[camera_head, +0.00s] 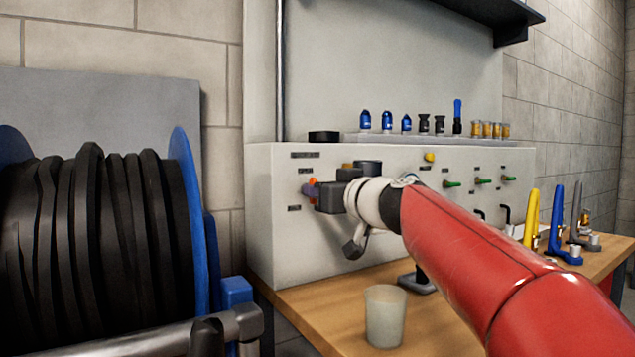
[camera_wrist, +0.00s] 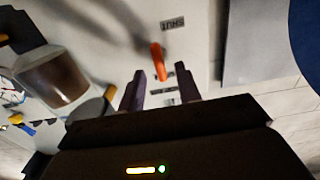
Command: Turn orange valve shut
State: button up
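The orange valve (camera_wrist: 158,62) is a small lever on the pale panel, with a "SHUT" label (camera_wrist: 172,23) beside it in the wrist view. In the head view only a bit of the orange valve (camera_head: 312,181) shows, partly hidden by my gripper (camera_head: 309,189).
A translucent cup (camera_head: 385,316) stands on the wooden bench (camera_head: 310,305) below my arm. A hose reel (camera_head: 100,240) is at the left. Green valves (camera_head: 452,184) sit farther right on the panel (camera_head: 268,235). Blue and black fittings (camera_head: 387,122) line its top.

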jog(key=shift+x, duration=1.15)
jog(key=shift+c, duration=0.2)
grip_shut()
jog(key=shift+m, duration=0.3)
jog(key=shift+w+d+f+m+b, duration=0.1)
jog(key=shift+m+b, duration=0.1)
jog(key=shift+m, duration=2.65)
jog(key=shift+d+f+m+b, duration=0.1)
jog(key=shift+f+m+b, duration=0.05)
jog(key=shift+m, duration=2.75)
jog(key=shift+w+f+m+b, duration=0.1)
jog(key=shift+m+b, duration=0.1)
jog(key=shift+m, duration=2.65)
